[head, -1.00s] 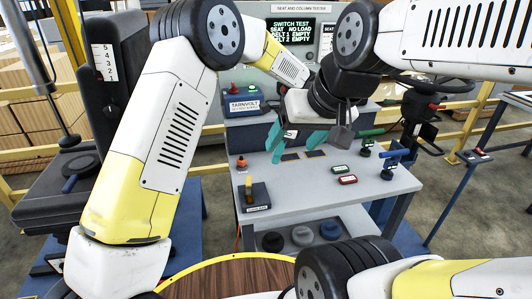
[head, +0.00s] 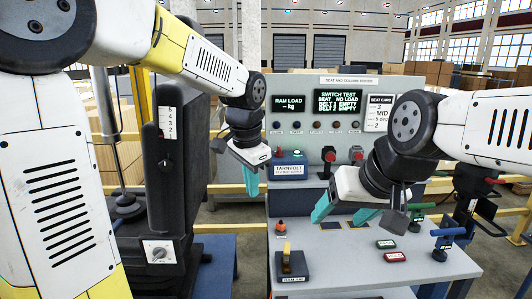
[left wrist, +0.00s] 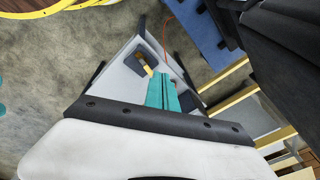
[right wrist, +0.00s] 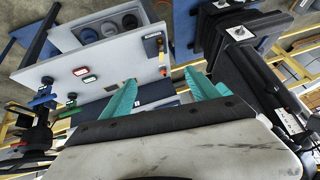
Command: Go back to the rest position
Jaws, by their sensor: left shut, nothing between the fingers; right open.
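My left gripper (head: 252,180) hangs at the middle of the head view, left of the table's centre. Its teal fingers are closed together and empty; they also show in the left wrist view (left wrist: 165,92). My right gripper (head: 345,217) is above the grey table (head: 350,268), in front of the control panel. Its teal fingers are apart with nothing between them; they also show in the right wrist view (right wrist: 162,92). Both grippers appear clear of the table top.
A black seat (head: 180,160) stands on the left. The test panel (head: 345,85) with two screens rises behind the table. Yellow rails (head: 232,228) run behind.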

